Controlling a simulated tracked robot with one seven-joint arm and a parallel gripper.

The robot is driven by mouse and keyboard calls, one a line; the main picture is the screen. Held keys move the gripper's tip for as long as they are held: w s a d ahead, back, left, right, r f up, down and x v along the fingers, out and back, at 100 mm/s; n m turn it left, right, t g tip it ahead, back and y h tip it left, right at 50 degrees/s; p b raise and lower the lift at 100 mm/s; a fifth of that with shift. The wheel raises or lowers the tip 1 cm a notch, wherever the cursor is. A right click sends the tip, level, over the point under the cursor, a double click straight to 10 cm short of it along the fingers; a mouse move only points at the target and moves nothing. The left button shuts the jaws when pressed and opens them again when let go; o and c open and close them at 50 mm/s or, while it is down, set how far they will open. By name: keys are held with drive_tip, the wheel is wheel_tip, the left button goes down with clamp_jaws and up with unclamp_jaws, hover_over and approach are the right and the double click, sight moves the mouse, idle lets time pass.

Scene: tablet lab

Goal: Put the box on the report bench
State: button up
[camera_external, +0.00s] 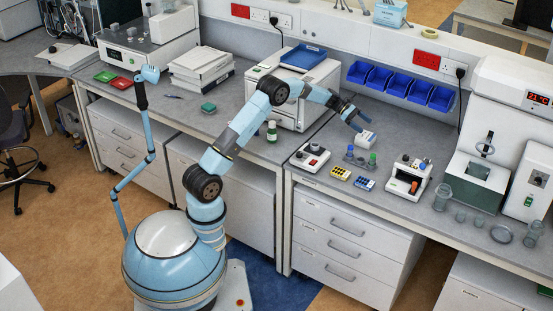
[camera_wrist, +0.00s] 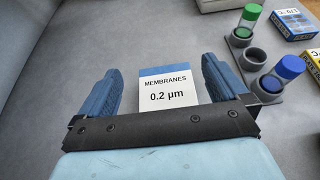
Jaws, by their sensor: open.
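A small white box with a blue band, labelled "MEMBRANES 0.2 µm" (camera_wrist: 168,92), sits on the grey bench. In the external view the box (camera_external: 367,139) is just below and right of my gripper (camera_external: 355,123). My gripper is open; in the wrist view its two blue fingers (camera_wrist: 162,82) stand left and right of the box, with a visible gap on each side. The near part of the box is hidden behind my gripper's dark front bar. No bench is labelled as the report bench; the left bench (camera_external: 222,92) holds papers and small red and green items.
A tube rack (camera_external: 360,160) with green- and blue-capped vials is close right of the box. Yellow (camera_external: 341,173) and blue (camera_external: 365,184) small boxes lie nearer the front edge. A white device with a blue tray (camera_external: 304,57) stands left; blue bins (camera_external: 400,84) line the wall.

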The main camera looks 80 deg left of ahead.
drive_tip(key=shift+d+r, duration=0.15)
drive_tip(key=shift+r, duration=0.8)
drive_tip(key=s+d+r+m+g+y, duration=0.2)
drive_tip(key=s+d+r+m+g, duration=0.2)
drive_tip(key=s+d+r+m, duration=0.9)
drive_tip(key=s+d+r+m+g+y, duration=0.1)
drive_tip(key=s+d+r+m, duration=0.15)
drive_tip(key=s+d, duration=0.6)
drive_tip(key=s+d+r+m+y, duration=0.15)
drive_tip(key=s+d+r, duration=0.3)
drive_tip(key=s, duration=0.65)
drive_tip(key=s+f+m+y, duration=0.1)
drive_tip(key=s+f+m, duration=0.1)
drive_tip(key=s, duration=0.6)
drive_tip(key=s+d+f+m+y, duration=0.1)
drive_tip(key=s+m, duration=0.3)
drive_tip(key=s, duration=0.5)
drive_tip(key=s+d+f+m+t+y, duration=0.1)
drive_tip(key=s+f+m+y, duration=0.1)
drive_tip(key=s, duration=0.7)
drive_tip(key=shift+f+m+y, duration=0.3)
drive_tip(key=shift+m+y, duration=0.15)
drive_tip(key=shift+m, duration=0.55)
